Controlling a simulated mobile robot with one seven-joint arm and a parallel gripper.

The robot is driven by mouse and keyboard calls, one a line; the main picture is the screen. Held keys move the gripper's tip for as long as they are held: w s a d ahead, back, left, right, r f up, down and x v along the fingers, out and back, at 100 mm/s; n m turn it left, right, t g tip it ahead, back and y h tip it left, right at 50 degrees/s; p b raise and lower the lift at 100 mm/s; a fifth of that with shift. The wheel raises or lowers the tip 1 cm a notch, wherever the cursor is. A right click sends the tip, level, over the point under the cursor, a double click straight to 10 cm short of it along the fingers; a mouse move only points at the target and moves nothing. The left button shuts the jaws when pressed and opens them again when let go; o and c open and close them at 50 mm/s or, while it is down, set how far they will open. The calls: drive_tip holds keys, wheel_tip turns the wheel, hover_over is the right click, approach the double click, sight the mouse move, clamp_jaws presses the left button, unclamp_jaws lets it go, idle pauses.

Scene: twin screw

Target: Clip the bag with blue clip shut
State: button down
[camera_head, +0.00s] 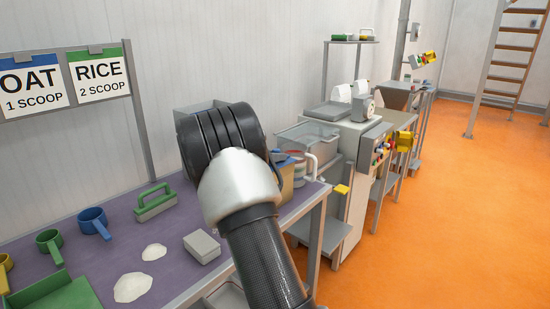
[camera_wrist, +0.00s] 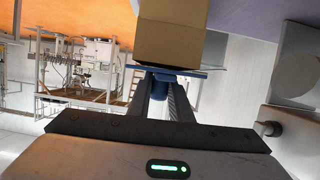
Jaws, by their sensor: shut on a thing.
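In the wrist view, the blue clip (camera_wrist: 190,72) is a flat bar between my gripper's (camera_wrist: 166,82) fingertips, and the fingers are shut on it. The tan bag (camera_wrist: 172,42) fills the top middle of that view. The clip lies along the bag's near edge and seems to touch it. I cannot tell whether the clip closes around the bag's mouth. In the head view, my arm hides the gripper and most of the bag; a tan strip of the bag (camera_head: 287,184) shows to the right of my wrist, at the table's far end.
The purple table (camera_head: 125,240) holds a green-handled scraper (camera_head: 155,202), blue cup (camera_head: 93,222), green cup (camera_head: 49,245), grey block (camera_head: 202,246) and white powder piles (camera_head: 133,287). A clear bin (camera_head: 308,135) and machines stand beyond. Orange floor (camera_head: 440,220) is open at right.

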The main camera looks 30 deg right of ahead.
drive_tip(key=c, duration=1)
unclamp_jaws()
drive_tip(key=shift+c, duration=0.2)
drive_tip(key=shift+r, duration=0.1)
drive_tip(key=shift+r, duration=3.4)
clamp_jaws()
